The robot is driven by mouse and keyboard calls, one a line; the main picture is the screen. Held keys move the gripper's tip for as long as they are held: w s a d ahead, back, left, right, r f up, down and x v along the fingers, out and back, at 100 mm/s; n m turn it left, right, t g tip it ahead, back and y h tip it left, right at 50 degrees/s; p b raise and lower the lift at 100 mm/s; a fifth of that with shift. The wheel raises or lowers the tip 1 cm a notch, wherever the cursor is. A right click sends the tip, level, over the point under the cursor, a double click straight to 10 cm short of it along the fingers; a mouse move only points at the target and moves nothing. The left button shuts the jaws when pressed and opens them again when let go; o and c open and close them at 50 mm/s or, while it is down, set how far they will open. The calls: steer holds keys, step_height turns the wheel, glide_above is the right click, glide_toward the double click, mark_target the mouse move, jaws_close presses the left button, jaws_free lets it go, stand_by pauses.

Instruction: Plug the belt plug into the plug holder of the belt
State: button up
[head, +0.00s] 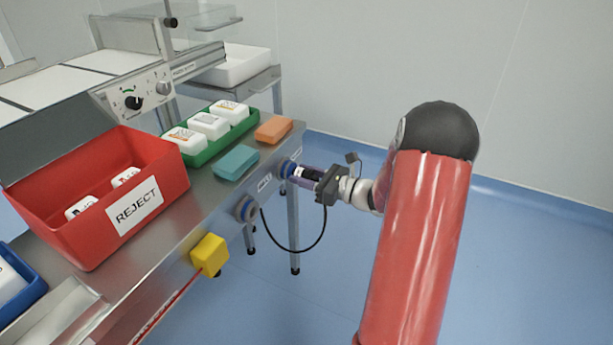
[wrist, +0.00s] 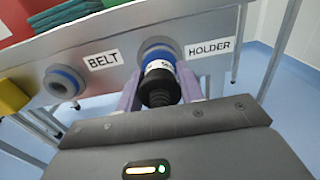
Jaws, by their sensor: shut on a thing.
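My gripper (head: 312,176) is shut on the belt plug (wrist: 160,86), a black ribbed body with a white printed band; it also shows between the two fingers in the wrist view (wrist: 160,95). The plug's front end meets the blue-ringed socket (wrist: 158,50) beside the HOLDER label (wrist: 210,48). I cannot tell how far it sits inside. A second blue-ringed socket (wrist: 62,82), empty, is to the left, beside the BELT label (wrist: 103,60); it also shows in the head view (head: 246,210). A black cable (head: 310,247) loops below the plug.
A yellow box (head: 209,254) projects from the table's front, left of the sockets. On the table (head: 215,195) stand a red REJECT bin (head: 170,205), a green tray (head: 236,135) of white packs, and teal (head: 236,162) and orange (head: 273,128) blocks. Floor at right is clear.

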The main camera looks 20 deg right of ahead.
steer(key=o, duration=1.3)
steer(key=v, duration=0.7)
steer(key=shift+s+d+b, duration=0.25)
steer(key=shift+s+b, duration=0.05)
steer(key=shift+b, duration=0.05)
